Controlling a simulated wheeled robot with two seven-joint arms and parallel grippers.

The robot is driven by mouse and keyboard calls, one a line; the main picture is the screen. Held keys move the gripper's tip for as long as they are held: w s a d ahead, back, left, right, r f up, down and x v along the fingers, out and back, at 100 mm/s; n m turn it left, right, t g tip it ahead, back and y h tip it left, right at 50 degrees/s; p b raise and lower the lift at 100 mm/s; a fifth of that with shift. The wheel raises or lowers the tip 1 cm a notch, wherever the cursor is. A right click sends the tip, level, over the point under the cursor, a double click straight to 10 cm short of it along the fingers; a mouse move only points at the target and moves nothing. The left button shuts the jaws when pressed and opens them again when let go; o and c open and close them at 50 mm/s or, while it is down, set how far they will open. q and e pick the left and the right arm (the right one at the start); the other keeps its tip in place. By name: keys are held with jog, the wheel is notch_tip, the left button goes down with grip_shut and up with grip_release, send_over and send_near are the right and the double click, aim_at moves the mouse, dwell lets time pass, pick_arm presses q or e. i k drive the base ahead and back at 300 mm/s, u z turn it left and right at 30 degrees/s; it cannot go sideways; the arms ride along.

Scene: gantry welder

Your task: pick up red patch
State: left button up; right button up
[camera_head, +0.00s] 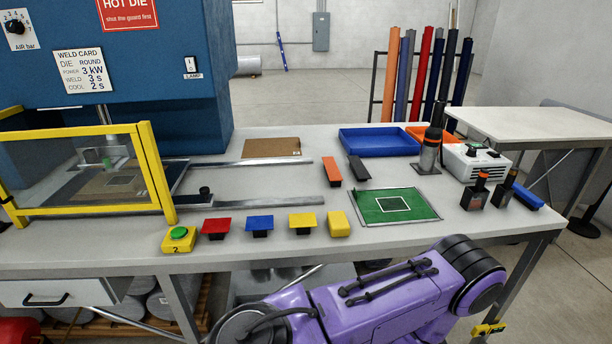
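The red patch (216,225) looks like a flat red plate on a small black stand, near the front edge of the workbench. It stands at the left of a row with a similar blue patch (260,223) and yellow patch (303,220). Nothing holds it and nothing covers it. One purple arm of mine crosses the bottom of the view, in front of and below the bench edge. Neither gripper shows in the head view.
A green button box (179,239) stands just left of the red patch, beside the yellow-framed guard (154,172). Right of the row are a yellow block (338,223) and green mat (420,203). A blue tray (380,150) lies at the back.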

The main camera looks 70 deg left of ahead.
aim_at(210, 226)
jog(key=z, duration=0.45)
jog(key=k, duration=1.75)
jog(key=u, duration=0.15)
